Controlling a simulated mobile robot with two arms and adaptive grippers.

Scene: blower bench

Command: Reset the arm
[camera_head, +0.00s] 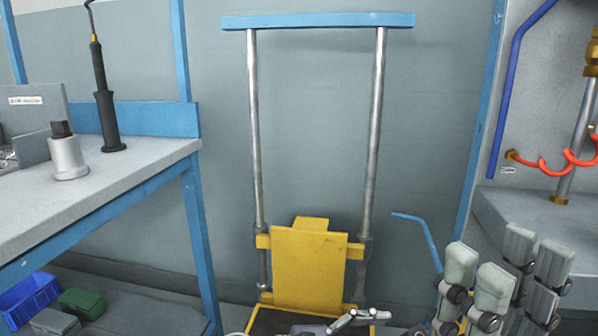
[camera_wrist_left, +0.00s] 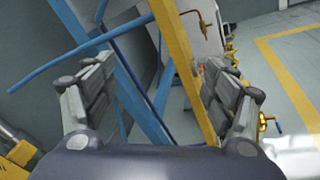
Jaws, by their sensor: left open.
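My left gripper (camera_wrist_left: 155,92) is open in the left wrist view, with its two fingers wide apart and nothing held between them. Blue and yellow frame bars stand behind it. In the head view a small grey part of an arm or gripper shows at the bottom centre, in front of the yellow lift plate. My right gripper (camera_head: 506,280) is at the bottom right of the head view. Its grey finger pads point up and stand apart, with nothing seen between them. Both wrists' lower parts are out of frame.
A yellow lift carriage (camera_head: 309,268) sits low between two steel posts under a blue crossbar (camera_head: 318,21). A workbench (camera_head: 110,172) on the left carries a metal cylinder (camera_head: 68,157) and a black tool (camera_head: 107,115). A blue bin (camera_head: 28,298) is below. A red coiled hose (camera_head: 550,167) hangs right.

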